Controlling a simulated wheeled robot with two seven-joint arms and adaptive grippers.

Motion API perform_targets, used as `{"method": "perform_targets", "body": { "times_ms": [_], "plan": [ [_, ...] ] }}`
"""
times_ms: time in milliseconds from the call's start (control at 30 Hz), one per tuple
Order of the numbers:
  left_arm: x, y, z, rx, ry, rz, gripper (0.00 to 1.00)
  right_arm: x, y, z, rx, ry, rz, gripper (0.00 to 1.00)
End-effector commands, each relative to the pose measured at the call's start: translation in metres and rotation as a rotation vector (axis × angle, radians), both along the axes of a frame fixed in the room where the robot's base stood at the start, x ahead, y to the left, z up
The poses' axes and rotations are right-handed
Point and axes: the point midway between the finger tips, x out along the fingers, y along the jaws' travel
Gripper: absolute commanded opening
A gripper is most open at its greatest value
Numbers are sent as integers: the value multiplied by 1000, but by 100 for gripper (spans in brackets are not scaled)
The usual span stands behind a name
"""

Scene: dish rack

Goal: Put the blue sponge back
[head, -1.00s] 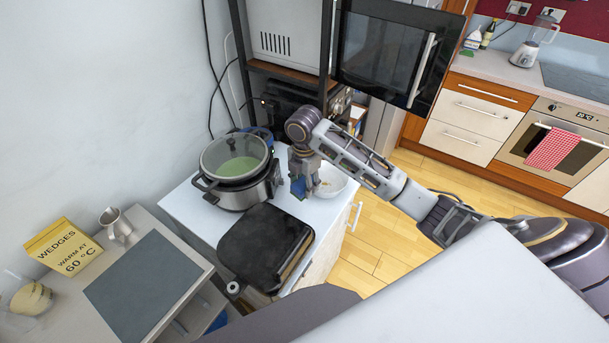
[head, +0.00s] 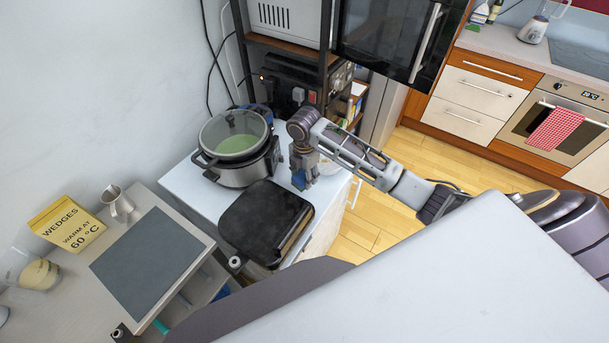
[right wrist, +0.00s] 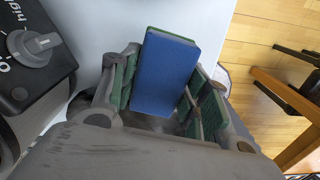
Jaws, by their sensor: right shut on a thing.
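The blue sponge (right wrist: 165,75) has a thin green layer along its top edge in the right wrist view. It is held between the green-padded fingers of my right gripper (right wrist: 160,100), which is shut on it. In the head view the sponge (head: 298,181) shows as a small blue patch at the tip of my right gripper (head: 302,172). The gripper points down over the white cabinet top (head: 185,185), between the slow cooker and the cabinet's right edge. I cannot tell whether the sponge touches the surface. My left gripper is not in view.
A slow cooker (head: 238,160) with a glass lid stands left of the gripper. A black contact grill (head: 265,220) lies in front. A white bowl (head: 330,167) is partly hidden behind the gripper.

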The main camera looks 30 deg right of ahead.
Motion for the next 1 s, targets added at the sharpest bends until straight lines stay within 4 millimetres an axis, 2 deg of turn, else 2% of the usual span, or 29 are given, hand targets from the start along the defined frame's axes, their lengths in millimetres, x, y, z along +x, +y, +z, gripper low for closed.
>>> {"method": "perform_targets", "body": {
  "times_ms": [700,1000],
  "plan": [
    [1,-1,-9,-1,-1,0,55,0,0,-43,-1,1,0,31],
    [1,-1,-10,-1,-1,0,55,0,0,-50,-1,0,0,31]
  ]
}}
